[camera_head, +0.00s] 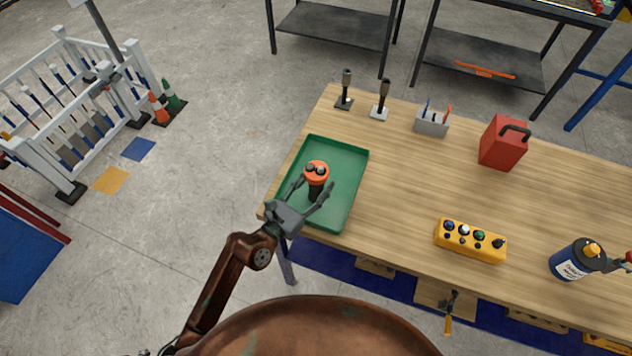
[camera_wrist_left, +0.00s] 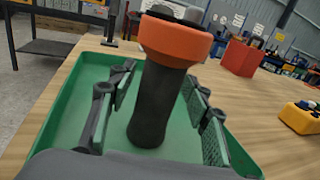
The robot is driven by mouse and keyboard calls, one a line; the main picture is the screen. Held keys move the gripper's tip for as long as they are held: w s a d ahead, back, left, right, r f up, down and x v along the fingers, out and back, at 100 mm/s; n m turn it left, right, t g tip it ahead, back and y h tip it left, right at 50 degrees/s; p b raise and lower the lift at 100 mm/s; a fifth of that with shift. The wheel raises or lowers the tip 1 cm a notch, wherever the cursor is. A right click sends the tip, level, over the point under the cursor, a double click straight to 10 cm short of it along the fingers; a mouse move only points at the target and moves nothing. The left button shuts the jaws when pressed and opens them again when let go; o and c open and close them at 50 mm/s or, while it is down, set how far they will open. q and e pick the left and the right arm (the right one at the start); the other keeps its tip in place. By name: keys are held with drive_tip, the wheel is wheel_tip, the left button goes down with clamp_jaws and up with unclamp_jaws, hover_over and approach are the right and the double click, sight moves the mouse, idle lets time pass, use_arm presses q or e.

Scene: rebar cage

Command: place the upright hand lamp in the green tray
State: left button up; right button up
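The hand lamp (camera_head: 316,176), with an orange head and black handle, stands upright inside the green tray (camera_head: 354,160) on the wooden table. In the left wrist view, the lamp (camera_wrist_left: 160,85) leans a little in the picture, and its lower end appears to rest on the tray floor. My left gripper (camera_head: 312,190) is open, with one finger on each side of the handle. In the left wrist view, gaps show between the handle and both fingers of the gripper (camera_wrist_left: 158,105). The tray's wall (camera_wrist_left: 60,90) also shows there.
Two dark-handled tools on stands (camera_head: 382,100), a grey holder (camera_head: 431,123) and a red box (camera_head: 498,145) stand along the back. A yellow button box (camera_head: 470,240) and blue canister (camera_head: 573,262) are nearer the front. The table middle is clear.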

use_arm(q)
drive_tip(key=shift+o, duration=0.3)
drive_tip(key=shift+r, duration=0.15)
drive_tip(key=shift+s+a, duration=0.1)
drive_tip(key=v, duration=1)
drive_tip(key=shift+s+a, duration=0.25)
drive_tip(key=shift+s, duration=0.05)
drive_tip(key=shift+s+a, duration=0.3)
drive_tip(key=shift+s, duration=0.1)
drive_tip(key=shift+r, duration=0.15)
